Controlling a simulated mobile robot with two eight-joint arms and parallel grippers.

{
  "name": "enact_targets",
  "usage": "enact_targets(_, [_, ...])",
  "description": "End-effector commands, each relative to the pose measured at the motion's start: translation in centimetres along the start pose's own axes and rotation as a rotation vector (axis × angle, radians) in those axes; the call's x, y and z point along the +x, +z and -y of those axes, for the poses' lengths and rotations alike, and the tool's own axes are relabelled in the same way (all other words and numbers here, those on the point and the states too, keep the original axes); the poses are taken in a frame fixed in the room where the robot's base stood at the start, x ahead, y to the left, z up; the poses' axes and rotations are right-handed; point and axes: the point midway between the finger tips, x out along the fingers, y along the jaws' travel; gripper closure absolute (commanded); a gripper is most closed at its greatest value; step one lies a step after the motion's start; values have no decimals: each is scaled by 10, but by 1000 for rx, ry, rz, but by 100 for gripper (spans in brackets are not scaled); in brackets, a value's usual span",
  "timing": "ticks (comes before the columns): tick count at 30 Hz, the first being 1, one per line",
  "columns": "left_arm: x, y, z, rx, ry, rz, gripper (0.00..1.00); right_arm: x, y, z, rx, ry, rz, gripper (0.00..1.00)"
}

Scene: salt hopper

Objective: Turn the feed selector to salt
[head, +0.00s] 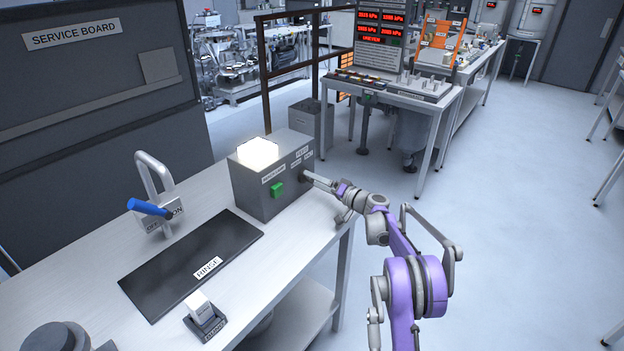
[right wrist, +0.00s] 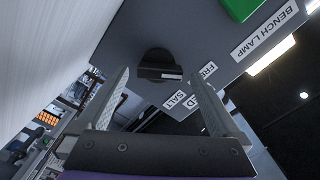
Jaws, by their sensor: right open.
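The feed selector (right wrist: 158,63) is a round black knob with a white mark on its right side in the right wrist view. It sits on a grey face of the bench lamp box (head: 250,192). Beside it are a SALT label (right wrist: 175,101), another label starting FRE (right wrist: 208,69), and a label partly hidden by a finger. My right gripper (right wrist: 158,76) is open, its fingers on either side of the knob's line and apparently short of it. In the head view my right gripper (head: 313,180) is at the box's right face and mostly covers the knob. My left gripper is not in view.
A green button (head: 277,189) and a glowing lamp (head: 258,152) are on the box. A black rinse mat (head: 180,268), a tap with a blue handle (head: 148,208) and a rocker switch (head: 203,315) are on the bench to the left. Open floor lies to the right.

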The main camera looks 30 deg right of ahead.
Motion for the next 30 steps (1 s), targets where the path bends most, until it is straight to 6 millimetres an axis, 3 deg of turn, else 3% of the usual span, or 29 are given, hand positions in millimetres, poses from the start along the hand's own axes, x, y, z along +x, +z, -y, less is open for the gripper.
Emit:
enact_targets(6, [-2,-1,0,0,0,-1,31,17,0,0,0,0,0,0])
enact_targets(14, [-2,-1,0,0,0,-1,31,18,0,0,0,0,0,0])
enact_targets(28, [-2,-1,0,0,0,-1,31,18,0,0,0,0,1,81])
enact_targets(30, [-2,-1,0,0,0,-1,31,18,0,0,1,0,1,81])
